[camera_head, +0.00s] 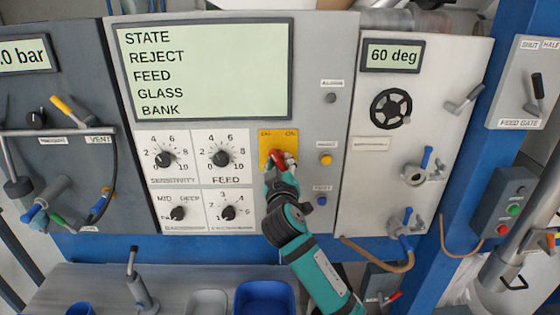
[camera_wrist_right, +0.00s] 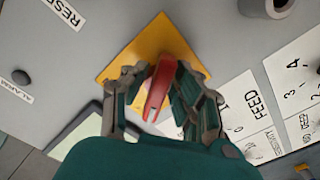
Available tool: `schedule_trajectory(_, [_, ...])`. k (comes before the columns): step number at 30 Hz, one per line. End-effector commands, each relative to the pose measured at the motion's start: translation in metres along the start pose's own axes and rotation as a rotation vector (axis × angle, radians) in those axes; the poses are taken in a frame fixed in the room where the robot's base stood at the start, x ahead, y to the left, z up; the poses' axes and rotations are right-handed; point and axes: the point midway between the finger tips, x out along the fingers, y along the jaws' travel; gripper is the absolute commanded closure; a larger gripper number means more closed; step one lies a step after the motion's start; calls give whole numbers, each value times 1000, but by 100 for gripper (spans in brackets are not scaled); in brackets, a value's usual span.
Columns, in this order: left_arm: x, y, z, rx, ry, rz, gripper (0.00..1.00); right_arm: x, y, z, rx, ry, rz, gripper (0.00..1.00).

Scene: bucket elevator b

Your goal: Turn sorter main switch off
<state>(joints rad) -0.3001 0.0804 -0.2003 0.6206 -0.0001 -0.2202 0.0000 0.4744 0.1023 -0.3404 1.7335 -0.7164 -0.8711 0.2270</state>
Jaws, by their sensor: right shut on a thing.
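The sorter main switch is a red handle (camera_head: 277,157) on a yellow plate (camera_head: 265,140) in the middle of the panel, below the screen. In the head view the plate's top edge reads ON at its right; the left label is too small to read surely. My right gripper (camera_head: 282,168) is at the handle, covering its lower part. In the right wrist view the red handle (camera_wrist_right: 159,88) lies between the fingers of my right gripper (camera_wrist_right: 155,90), in front of the yellow plate (camera_wrist_right: 165,40). The right gripper is shut on the handle. My left gripper is not in view.
Black knobs for sensitivity (camera_head: 162,159) and feed (camera_head: 221,157) are left of the switch. An amber button (camera_head: 326,159) and a blue button (camera_head: 321,200) are to its right. A screen (camera_head: 205,70) is above. Bins and a small lever stand on the bench below.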

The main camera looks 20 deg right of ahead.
Motion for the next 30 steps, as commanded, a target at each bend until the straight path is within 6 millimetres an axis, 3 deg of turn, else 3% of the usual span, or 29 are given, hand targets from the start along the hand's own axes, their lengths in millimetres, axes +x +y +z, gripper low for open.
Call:
schedule_trajectory(12, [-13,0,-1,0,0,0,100,0,2,0,-207,-1,-1,100])
schedule_trajectory(29, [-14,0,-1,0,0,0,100,0,2,1,-241,-1,-1,100])
schedule_trajectory(30, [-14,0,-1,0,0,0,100,0,2,1,-241,-1,-1,69])
